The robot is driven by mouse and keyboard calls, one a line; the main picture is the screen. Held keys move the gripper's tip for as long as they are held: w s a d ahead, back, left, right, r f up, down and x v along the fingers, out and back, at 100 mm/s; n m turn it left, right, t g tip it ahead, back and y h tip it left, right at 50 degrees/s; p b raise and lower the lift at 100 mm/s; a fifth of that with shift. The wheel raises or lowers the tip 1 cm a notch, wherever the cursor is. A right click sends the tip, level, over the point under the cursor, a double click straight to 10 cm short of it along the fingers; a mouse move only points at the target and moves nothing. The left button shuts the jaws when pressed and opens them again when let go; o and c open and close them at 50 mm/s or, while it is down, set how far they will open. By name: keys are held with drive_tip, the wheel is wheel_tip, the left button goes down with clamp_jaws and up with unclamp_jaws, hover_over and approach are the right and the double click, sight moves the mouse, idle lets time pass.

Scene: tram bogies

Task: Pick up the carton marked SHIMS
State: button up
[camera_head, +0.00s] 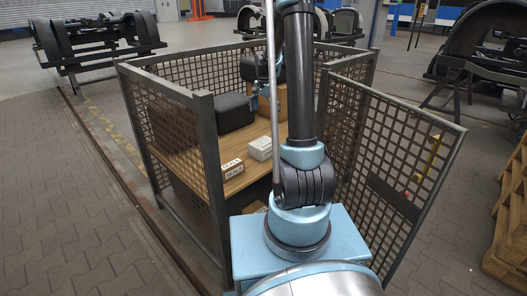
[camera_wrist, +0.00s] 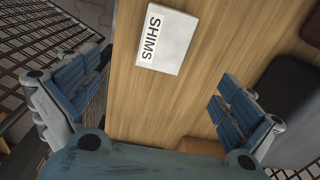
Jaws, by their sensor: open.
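The white carton marked SHIMS (camera_wrist: 167,38) lies flat on a wooden top (camera_wrist: 150,112) in the wrist view, label facing up. It is in the upper middle of that view, beyond my gripper (camera_wrist: 160,92) and apart from its fingers. My gripper is open and empty, with one blue-padded finger on each side. In the head view, two pale cartons sit on the wooden top: a front one with dark lettering (camera_head: 231,169) and another behind it (camera_head: 260,148). Their lettering is too small to read surely, so I cannot tell which is SHIMS.
A dark case (camera_head: 233,112) and a brown box (camera_head: 270,99) stand farther back. Mesh fence panels (camera_head: 205,165) enclose the top; a mesh gate (camera_head: 390,160) stands at right. Open paving lies left.

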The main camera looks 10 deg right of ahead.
sight(263, 143)
drive_tip(key=shift+m, duration=0.3)
drive_tip(key=f, duration=0.6)
drive_tip(key=w+f, duration=0.1)
drive_tip(key=f, duration=1.2)
drive_tip(key=shift+w+f, duration=0.1)
drive_tip(key=shift+w, duration=0.25)
drive_tip(key=shift+c, duration=0.6)
drive_tip(key=c, duration=1)
